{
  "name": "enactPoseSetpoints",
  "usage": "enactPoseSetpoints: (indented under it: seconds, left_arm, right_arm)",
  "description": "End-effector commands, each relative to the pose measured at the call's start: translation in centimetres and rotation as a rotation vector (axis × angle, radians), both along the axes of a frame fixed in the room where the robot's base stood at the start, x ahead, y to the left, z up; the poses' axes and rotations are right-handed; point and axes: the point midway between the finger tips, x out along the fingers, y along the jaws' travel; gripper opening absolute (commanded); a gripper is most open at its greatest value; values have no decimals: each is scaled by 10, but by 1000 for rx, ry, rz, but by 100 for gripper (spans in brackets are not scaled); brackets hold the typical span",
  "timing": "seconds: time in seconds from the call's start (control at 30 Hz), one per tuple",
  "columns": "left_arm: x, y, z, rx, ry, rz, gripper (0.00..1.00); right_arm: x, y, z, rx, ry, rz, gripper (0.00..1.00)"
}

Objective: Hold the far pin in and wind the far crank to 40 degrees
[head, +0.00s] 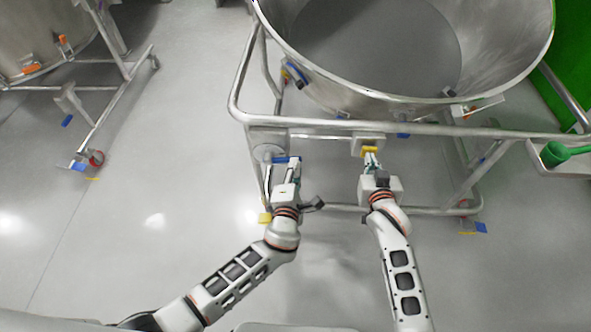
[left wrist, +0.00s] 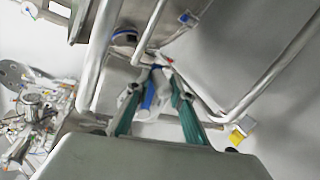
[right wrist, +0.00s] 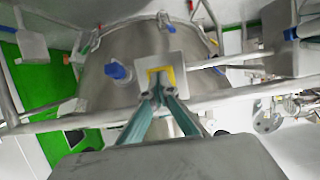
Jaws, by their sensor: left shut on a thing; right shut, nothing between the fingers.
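A yellow-framed pin (head: 370,150) sits on a small grey bracket on the front rail of the big steel bowl's frame. My right gripper (head: 370,160) is shut and empty with its fingertips against or just in front of the yellow part, which also shows in the right wrist view (right wrist: 153,73). Whether the pin is pushed in is hidden behind the fingertips. Left of it, a crank with a blue handle (head: 287,159) sits beside a round grey disc (head: 268,152). My left gripper (head: 291,170) is shut on the blue handle, seen between the fingers in the left wrist view (left wrist: 149,95). The crank's angle cannot be read.
The steel bowl (head: 505,60) stands in a tubular frame (head: 240,85) in front of both arms. A green scoop-like thing (head: 560,152) lies in a tray at the right. Another vessel on a wheeled frame (head: 130,75) stands at the left. The floor between is clear.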

Motion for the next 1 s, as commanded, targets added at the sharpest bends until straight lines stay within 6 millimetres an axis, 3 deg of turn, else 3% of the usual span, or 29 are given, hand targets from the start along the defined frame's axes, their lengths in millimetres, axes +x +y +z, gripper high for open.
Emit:
enactPoseSetpoints:
  seconds: [0.03, 0.27, 1.0]
  left_arm:
    - [2, 7, -1, 9, 0, 11, 0]
    - [2, 7, -1, 9, -1, 11, 0]
    - [3, 7, 0, 9, -3, 11, 0]
  right_arm:
    - [0, 1, 0, 0, 1, 1, 0]
    - [-5, 1, -1, 0, 2, 1, 0]
    - [-58, 0, -1, 0, 2, 0, 0]
